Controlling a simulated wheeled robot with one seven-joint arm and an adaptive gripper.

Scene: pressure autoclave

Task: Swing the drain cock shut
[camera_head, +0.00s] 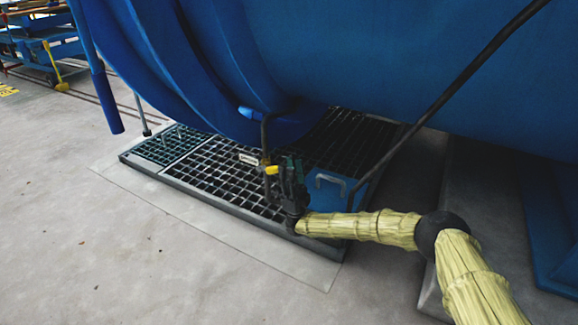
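The drain cock shows as a small yellow lever (271,170) on a thin dark pipe (264,135) that comes down from under the blue vessel. The lever looks roughly level and points to the right, but its exact angle is hard to read. My gripper (291,168) is dark and points up, just right of the lever and very close to it. I cannot tell whether they touch. Its fingers blend into the dark grating behind, so their opening is unclear. My yellow-sleeved arm (372,228) reaches in from the lower right.
The blue vessel (330,50) hangs low over the work spot. A floor grating (205,172) lies below, with a blue plate with a handle (331,184) at its right. A dark slanting rod (450,93) crosses right of my gripper. Concrete floor (90,235) is clear at left.

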